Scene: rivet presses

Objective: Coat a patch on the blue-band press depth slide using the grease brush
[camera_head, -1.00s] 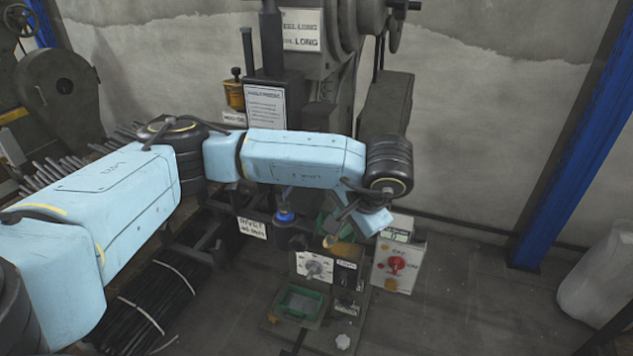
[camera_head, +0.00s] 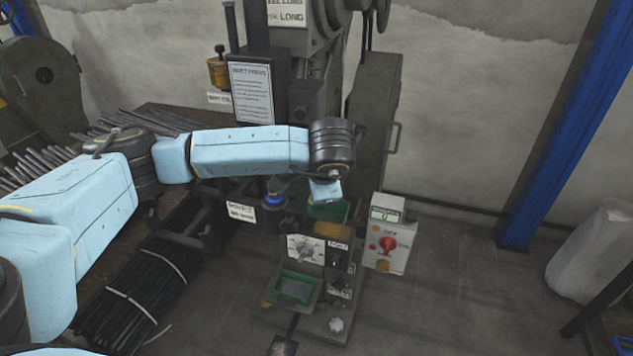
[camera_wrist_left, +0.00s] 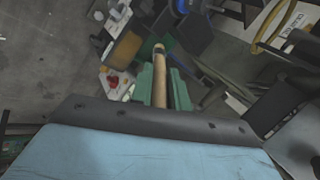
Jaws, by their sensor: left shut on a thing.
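A wooden-handled tool, apparently the grease brush (camera_wrist_left: 159,65), lies between the green fingers of my left gripper (camera_wrist_left: 161,82) in the left wrist view. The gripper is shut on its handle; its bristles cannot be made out. In the head view my left wrist hides the gripper and brush, above the front of the press. The press (camera_head: 300,90) stands at the back, with a blue band (camera_head: 274,200) around a dark part just left of my wrist. I cannot clearly make out the depth slide or any grease patch. My right gripper is not in view.
A control box (camera_head: 390,247) with a red switch stands right of the press. A dial panel (camera_head: 305,248) and green tray (camera_head: 294,287) sit low in front. Dark rods (camera_head: 150,290) lie at left. A blue post (camera_head: 545,140) stands at right; the floor between is clear.

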